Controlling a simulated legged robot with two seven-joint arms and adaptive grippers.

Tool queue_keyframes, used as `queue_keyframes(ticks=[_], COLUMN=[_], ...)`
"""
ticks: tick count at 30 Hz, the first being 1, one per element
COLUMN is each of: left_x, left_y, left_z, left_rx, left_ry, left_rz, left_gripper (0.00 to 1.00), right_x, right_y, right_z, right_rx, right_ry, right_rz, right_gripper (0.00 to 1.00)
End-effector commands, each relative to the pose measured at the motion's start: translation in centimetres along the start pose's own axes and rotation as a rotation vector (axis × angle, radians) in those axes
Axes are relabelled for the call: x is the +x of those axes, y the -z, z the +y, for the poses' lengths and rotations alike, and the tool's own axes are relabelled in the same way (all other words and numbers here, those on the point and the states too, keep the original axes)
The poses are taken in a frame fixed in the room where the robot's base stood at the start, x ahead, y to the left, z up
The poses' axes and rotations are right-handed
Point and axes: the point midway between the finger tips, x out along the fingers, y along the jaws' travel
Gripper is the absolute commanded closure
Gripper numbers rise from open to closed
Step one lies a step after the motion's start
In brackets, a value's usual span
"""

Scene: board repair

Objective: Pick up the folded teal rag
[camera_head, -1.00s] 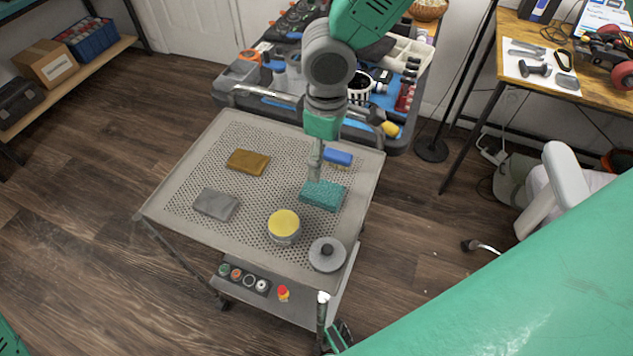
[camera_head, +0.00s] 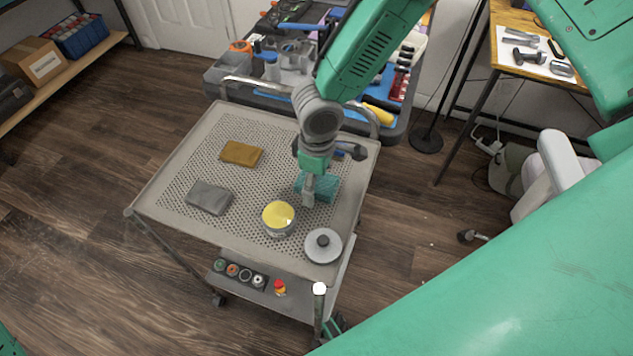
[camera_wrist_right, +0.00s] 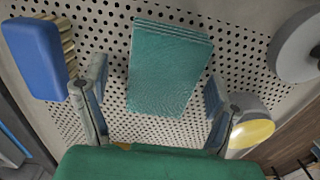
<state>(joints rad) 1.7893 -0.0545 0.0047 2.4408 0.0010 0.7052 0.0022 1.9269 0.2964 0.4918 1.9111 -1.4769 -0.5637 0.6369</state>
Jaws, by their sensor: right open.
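The folded teal rag (camera_head: 325,188) lies flat on the perforated top of the cart, partly hidden by my right gripper in the head view. In the right wrist view the rag (camera_wrist_right: 168,68) sits ahead of and between the fingers, with its folded layers at the far edge. My right gripper (camera_head: 309,203) is over the rag, pointing down. In the wrist view its two fingers (camera_wrist_right: 157,100) are spread wide, one on each side of the rag, with nothing held. My left gripper is not in view.
On the cart top (camera_head: 190,165) are an orange-brown cloth (camera_head: 241,153), a grey cloth (camera_head: 208,198), a yellow-topped tin (camera_head: 278,218) and a grey disc with a knob (camera_head: 323,246). A blue brush (camera_wrist_right: 35,58) lies beside the rag. A tool cart (camera_head: 240,80) stands behind.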

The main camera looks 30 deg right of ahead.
Motion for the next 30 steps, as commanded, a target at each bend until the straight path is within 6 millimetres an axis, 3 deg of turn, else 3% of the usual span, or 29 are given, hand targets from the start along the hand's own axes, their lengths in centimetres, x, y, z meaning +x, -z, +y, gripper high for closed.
queue_keyframes(ticks=[3,7,19,30], left_x=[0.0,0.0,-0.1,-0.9], left_y=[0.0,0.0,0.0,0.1], left_z=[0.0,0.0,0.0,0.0], left_rx=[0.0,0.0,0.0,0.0], left_ry=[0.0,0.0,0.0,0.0], left_rz=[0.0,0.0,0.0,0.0], left_gripper=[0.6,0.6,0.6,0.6], right_x=[-0.1,0.0,-0.6,-7.6], right_y=[0.0,0.0,0.0,0.1], right_z=[0.0,0.0,0.1,0.1], right_rx=[0.0,0.0,0.0,0.002], right_ry=[0.0,0.0,0.0,-0.002], right_rz=[0.0,0.0,0.0,0.002], right_gripper=[0.2,0.65,0.65,0.65])
